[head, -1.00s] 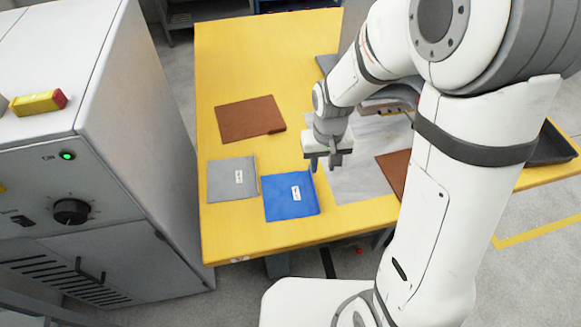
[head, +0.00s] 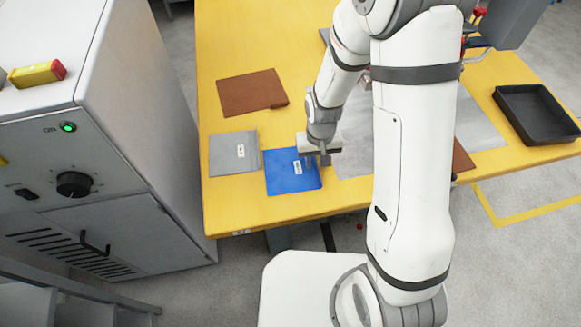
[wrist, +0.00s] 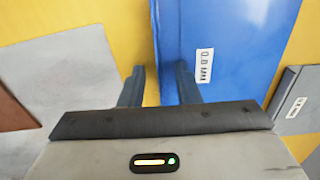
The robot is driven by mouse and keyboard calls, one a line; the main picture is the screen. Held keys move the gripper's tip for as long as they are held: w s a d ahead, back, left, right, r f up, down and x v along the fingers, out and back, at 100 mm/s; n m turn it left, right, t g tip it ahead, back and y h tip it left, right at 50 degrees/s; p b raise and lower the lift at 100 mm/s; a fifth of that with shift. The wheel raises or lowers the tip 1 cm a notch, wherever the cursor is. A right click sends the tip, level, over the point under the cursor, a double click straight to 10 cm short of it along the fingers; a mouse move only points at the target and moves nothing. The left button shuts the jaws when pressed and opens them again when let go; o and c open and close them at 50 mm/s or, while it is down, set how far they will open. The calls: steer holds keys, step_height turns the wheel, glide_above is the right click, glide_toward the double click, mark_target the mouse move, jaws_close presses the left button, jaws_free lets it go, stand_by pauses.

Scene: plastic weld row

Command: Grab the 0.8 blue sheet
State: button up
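The blue sheet (head: 290,180) lies on the yellow table near its front edge and has a raised lip along one side. In the wrist view the blue sheet (wrist: 235,35) carries a white label that seems to read 0.8 MM. My gripper (head: 319,159) is over the lip side of the blue sheet. In the wrist view my gripper (wrist: 158,85) is open, one finger over bare yellow table and the other over the blue sheet, with the lip between them. I cannot tell whether the fingers touch it.
A labelled grey sheet (head: 226,155) lies left of the blue one, and a brown sheet (head: 250,92) lies behind. A pale grey plate (wrist: 65,75) is on the other side of my gripper. A black tray (head: 548,137) stands at the right. A grey machine (head: 90,130) stands left of the table.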

jaws_close()
steer(key=shift+r, duration=0.1)
stand_by(0.4)
